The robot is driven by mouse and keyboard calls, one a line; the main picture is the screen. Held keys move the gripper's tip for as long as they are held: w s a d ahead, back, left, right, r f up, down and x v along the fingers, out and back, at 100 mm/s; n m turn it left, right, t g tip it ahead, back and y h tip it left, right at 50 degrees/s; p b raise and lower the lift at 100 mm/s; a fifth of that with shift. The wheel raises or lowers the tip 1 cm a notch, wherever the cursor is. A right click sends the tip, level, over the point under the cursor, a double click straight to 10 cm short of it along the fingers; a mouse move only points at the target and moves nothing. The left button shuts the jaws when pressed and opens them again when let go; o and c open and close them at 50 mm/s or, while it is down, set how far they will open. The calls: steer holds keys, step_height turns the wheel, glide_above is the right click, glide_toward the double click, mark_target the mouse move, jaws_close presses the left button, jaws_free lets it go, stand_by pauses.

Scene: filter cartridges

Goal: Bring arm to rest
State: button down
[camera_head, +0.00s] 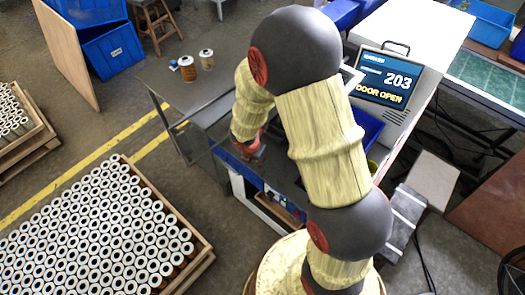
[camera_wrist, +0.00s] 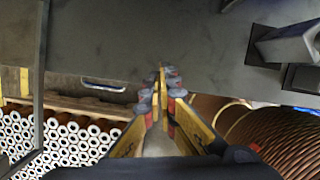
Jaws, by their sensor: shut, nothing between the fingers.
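My arm stands folded in the middle of the head view, with its wrist hanging down in front of the grey table (camera_head: 190,92). My gripper (camera_wrist: 163,72) shows in the wrist view with its yellow and dark fingers together at the tips and nothing between them. Two filter cartridges, one orange-brown (camera_head: 187,69) and one pale (camera_head: 207,60), stand upright on the table, apart from my gripper.
A pallet of several white-topped cartridges (camera_head: 95,225) fills the lower left; another pallet (camera_head: 20,125) lies beyond it. A white machine (camera_head: 425,25) with a screen reading "203 DOOR OPEN" (camera_head: 387,80) stands right of my arm. Blue bins (camera_head: 112,50) stand at the back left.

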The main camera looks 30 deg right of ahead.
steer(key=shift+s+a, duration=0.15)
steer(key=shift+a, duration=0.05)
steer(key=shift+s+d+m, duration=0.25)
steer(key=shift+m, duration=0.55)
steer(key=s+m, duration=0.1)
steer(key=m, duration=0.1)
steer(key=s+d+m+g, duration=0.1)
steer(key=s+m, duration=0.1)
steer(key=shift+s+h, duration=0.25)
steer(key=shift+h, duration=0.05)
steer(key=s+m, duration=0.1)
steer(key=r+m+g, duration=0.1)
steer(key=shift+s+d+r+m, duration=0.1)
steer(key=shift+s+r+m, duration=0.05)
steer(key=shift+s+m, duration=0.2)
steer(key=s+a+r+m+t+y+b, duration=0.1)
steer(key=s+r+m, duration=0.3)
steer(key=r, duration=0.6)
steer(key=s+a+r+m+t+y+b, duration=0.1)
steer(key=s+a+r+m+t, duration=0.2)
steer(key=r+m, duration=0.4)
steer(key=s+a+r+m+t+y+b, duration=0.1)
steer(key=s+r+m, duration=0.4)
steer(key=r, duration=0.7)
steer(key=shift+s+a+r+t, duration=0.3)
steer(key=shift+s+a+t, duration=0.1)
steer(key=shift+a, duration=0.4)
